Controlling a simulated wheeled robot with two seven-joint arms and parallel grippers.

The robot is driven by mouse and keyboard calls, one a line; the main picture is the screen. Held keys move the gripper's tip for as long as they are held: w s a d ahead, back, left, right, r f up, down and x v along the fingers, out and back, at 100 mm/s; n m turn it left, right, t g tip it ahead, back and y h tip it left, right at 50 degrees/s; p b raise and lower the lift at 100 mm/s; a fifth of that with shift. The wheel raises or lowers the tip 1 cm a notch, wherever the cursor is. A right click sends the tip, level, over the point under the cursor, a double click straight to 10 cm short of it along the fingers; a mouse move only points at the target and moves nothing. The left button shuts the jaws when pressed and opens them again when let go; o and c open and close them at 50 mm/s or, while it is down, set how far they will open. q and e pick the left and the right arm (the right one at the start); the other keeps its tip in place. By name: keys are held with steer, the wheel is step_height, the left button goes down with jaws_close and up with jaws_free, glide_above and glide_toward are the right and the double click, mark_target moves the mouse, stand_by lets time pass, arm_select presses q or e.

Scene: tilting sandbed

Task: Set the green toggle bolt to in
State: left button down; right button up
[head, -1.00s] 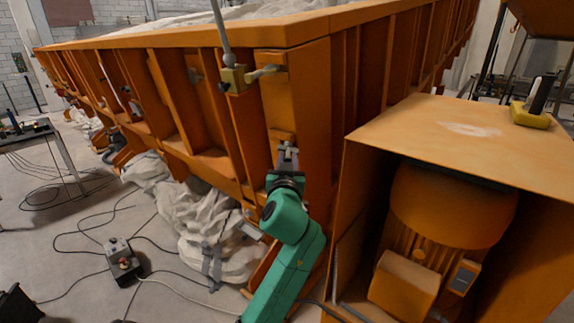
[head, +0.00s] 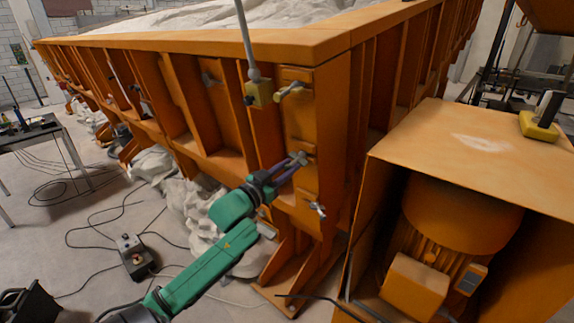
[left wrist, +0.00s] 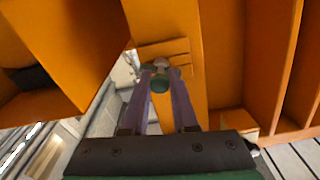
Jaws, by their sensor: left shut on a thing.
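My left gripper (head: 298,160) is at the middle plate on the sandbed's orange corner post. My right gripper is not in view.
One bolt (head: 291,90) sits above on the same post and another (head: 317,209) below. A yellow block with a grey rod (head: 258,92) is left of the upper one. An orange motor housing (head: 480,150) stands close on the right. Cables and a control box (head: 133,255) lie on the floor.

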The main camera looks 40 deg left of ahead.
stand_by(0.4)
arm_select(q)
steer(key=c, duration=0.7)
jaws_free()
steer(key=shift+w+a, duration=0.1)
steer(key=shift+a, duration=0.05)
steer(key=shift+f, duration=0.1)
steer(key=s+b, duration=0.1)
steer(key=s, duration=0.4)
steer(key=s+b, duration=0.1)
steer(key=s, duration=0.3)
steer(key=s+f, duration=0.1)
steer(key=s, duration=0.4)
steer(key=shift+s+b, duration=0.3)
steer(key=shift+b, duration=0.1)
